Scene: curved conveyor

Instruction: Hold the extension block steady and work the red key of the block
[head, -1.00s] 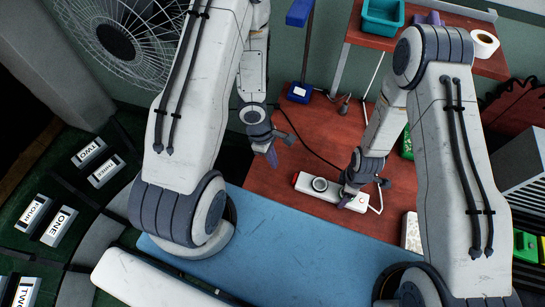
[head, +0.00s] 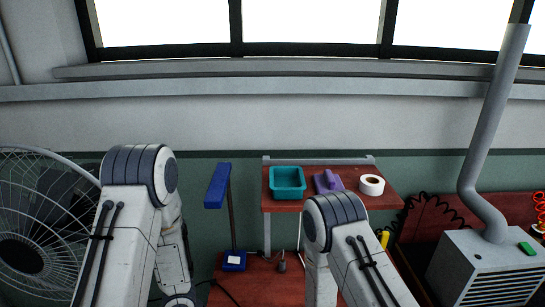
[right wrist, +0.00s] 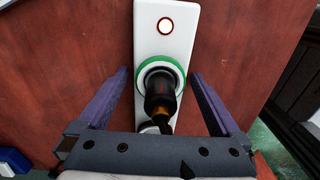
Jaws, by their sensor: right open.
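The white extension block (right wrist: 178,50) lies on the red-brown table top in the right wrist view. A round key with a reddish rim and a pale, bright centre (right wrist: 165,26) sits near its far end. Closer in, a green-ringed socket (right wrist: 143,70) holds a black plug (right wrist: 160,95). My right gripper (right wrist: 158,75) is open, its purple fingers either side of the block with a gap on both sides. The near end of the block is hidden behind the plug and gripper. The head view shows neither the block nor my grippers.
In the head view a shelf (head: 330,206) bears a teal bin (head: 287,182), a purple object (head: 328,182) and a tape roll (head: 371,185). A blue lamp (head: 217,186) stands left of it, a fan (head: 35,225) at far left, a vented grey box (head: 490,265) at right.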

